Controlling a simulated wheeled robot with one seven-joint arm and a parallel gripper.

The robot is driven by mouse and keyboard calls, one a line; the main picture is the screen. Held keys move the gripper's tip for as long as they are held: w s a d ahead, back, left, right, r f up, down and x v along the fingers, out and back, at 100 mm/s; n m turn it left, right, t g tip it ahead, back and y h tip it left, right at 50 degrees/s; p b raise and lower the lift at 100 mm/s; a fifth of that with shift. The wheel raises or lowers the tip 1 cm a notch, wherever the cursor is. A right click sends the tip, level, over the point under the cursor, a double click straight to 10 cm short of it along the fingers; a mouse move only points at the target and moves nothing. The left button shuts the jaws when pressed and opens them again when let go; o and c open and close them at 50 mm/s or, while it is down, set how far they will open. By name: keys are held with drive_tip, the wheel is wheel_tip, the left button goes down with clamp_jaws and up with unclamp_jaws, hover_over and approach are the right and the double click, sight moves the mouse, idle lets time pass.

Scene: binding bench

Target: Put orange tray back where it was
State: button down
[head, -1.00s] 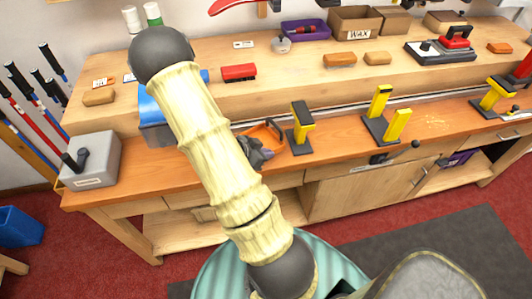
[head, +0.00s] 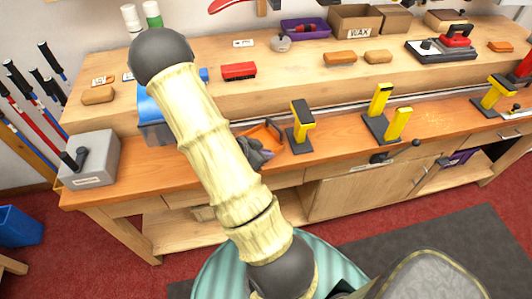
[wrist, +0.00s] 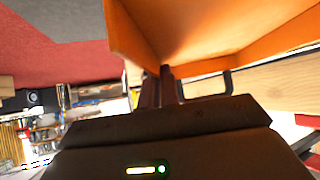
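The orange tray (head: 266,131) is at the lower bench surface in the head view, partly hidden behind my arm and gripper. My gripper (head: 258,153) is at its near side. In the wrist view the orange tray (wrist: 215,30) fills the top right, showing its inside and walls. My gripper's dark fingers (wrist: 163,88) are close together at the tray's corner edge and look shut on its wall. I cannot tell whether the tray touches the bench.
A black and yellow stand (head: 301,125) is just right of the tray, with a double one (head: 386,115) further right. A grey box (head: 90,160) sits at the bench's left end. The raised shelf (head: 290,85) runs behind.

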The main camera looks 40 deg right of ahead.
drive_tip(key=shift+f, duration=0.1)
drive_tip(key=c, duration=1.6)
unclamp_jaws()
drive_tip(key=shift+o, duration=0.2)
drive_tip(key=p+v, duration=0.2)
drive_tip(key=v, duration=1)
drive_tip(key=shift+p, duration=0.3)
